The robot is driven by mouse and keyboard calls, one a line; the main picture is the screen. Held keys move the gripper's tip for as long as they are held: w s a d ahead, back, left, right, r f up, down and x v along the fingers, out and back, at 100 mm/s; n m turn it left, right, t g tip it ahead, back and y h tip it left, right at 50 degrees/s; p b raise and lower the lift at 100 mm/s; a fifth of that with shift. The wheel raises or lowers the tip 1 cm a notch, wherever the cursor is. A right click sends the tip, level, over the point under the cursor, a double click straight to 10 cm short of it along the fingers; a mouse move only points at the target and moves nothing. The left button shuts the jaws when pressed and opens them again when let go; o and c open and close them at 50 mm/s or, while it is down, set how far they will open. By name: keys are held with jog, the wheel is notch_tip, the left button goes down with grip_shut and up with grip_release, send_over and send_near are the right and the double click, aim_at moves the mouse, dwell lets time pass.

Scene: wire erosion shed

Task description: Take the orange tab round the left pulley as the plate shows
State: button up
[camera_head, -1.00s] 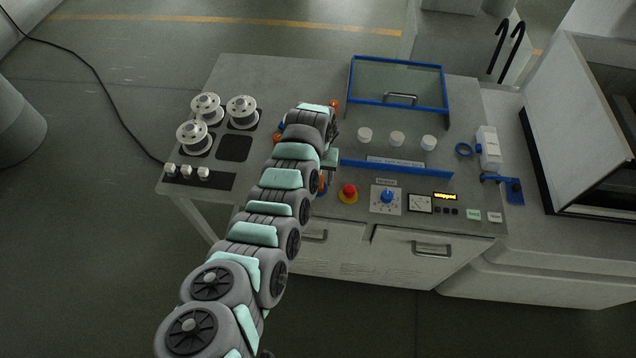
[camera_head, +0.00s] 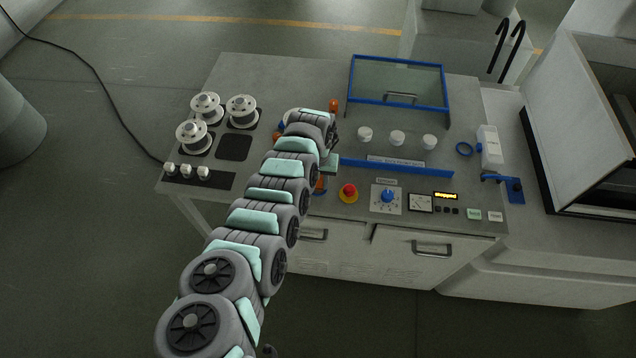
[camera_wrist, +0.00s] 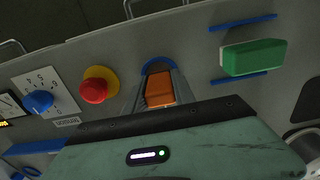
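The orange tab (camera_wrist: 159,91) shows between the two grey fingers of my gripper (camera_wrist: 158,84) in the wrist view. A blue curved piece (camera_wrist: 158,63) arcs just beyond it. The fingers flank the tab closely; whether they press on it is unclear. In the head view my gripper (camera_head: 329,164) hangs over the left part of the bench panel, with orange (camera_head: 321,184) just below it. An orange part (camera_head: 334,105) stands beyond my wrist. Another orange part (camera_head: 278,137) with blue shows left of my arm, partly hidden. I cannot tell which is the left pulley. The instruction plate is not readable.
A red emergency button (camera_head: 348,193) is close to my gripper; a blue knob (camera_head: 387,197) is further right. A green block (camera_wrist: 254,58) lies between blue rails. A blue bar (camera_head: 396,168) and white posts (camera_head: 397,138) stand to the right. White spools (camera_head: 242,111) stand left.

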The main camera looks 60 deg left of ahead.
grip_shut()
jog(key=shift+r, duration=0.1)
dwell(0.3)
